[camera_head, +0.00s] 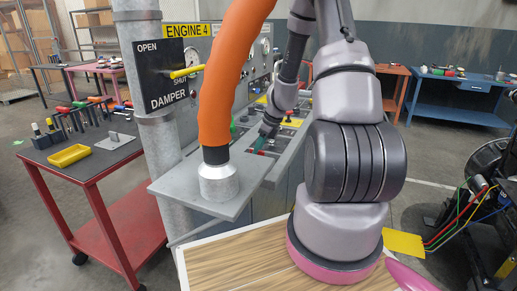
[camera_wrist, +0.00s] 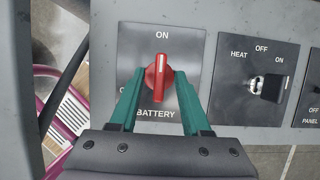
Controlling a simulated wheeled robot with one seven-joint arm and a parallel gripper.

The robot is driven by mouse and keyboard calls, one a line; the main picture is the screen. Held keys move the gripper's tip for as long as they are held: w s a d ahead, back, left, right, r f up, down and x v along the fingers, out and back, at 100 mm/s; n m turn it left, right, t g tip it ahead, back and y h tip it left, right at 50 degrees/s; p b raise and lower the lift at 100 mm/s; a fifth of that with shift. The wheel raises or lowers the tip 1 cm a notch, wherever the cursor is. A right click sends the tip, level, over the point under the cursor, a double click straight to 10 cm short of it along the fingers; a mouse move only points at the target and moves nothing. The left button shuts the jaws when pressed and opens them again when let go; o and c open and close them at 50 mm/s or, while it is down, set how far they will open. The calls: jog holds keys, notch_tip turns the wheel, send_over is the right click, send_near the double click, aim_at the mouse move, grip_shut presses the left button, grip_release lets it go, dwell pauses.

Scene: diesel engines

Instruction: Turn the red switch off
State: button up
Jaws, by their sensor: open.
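The red switch (camera_wrist: 159,79) is a rotary knob on a black plate (camera_wrist: 185,48) labelled ON above and BATTERY below. Its white line points up toward ON, and a label at the plate's left is mostly hidden by a finger. My gripper (camera_wrist: 158,86) has green fingers, one left and one right of the knob, spread apart with the knob between them. I cannot tell whether either finger touches it. In the head view my gripper (camera_head: 265,138) is at the control panel, and the switch cannot be made out there.
A black HEAT switch (camera_wrist: 268,88) sits right of the battery plate, with a PANEL switch (camera_wrist: 312,110) beyond it. In the head view, an orange hose (camera_head: 228,75) rises from a grey shelf (camera_head: 180,185) in front of the panel. A red tool cart (camera_head: 118,225) stands left.

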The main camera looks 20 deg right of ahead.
grip_shut()
jog(key=n, duration=0.2)
jog(key=n+g, duration=0.1)
jog(key=n, duration=0.1)
jog(key=shift+w+n+g+y, duration=0.15)
jog(key=shift+n+g+y, duration=0.15)
jog(key=shift+n+y, duration=0.1)
jog(key=n, duration=0.2)
jog(key=n+g, duration=0.1)
jog(key=n, duration=0.1)
jog(key=shift+w+d+g, duration=0.1)
jog(key=shift+g, duration=0.2)
jog(key=n+g, duration=0.1)
jog(key=n, duration=0.4)
jog(key=shift+w+g, duration=0.1)
jog(key=shift+g, duration=0.3)
jog(key=shift+w+n+g+h, duration=0.1)
jog(key=shift+n+g+h, duration=0.45)
jog(key=shift+n, duration=1.55)
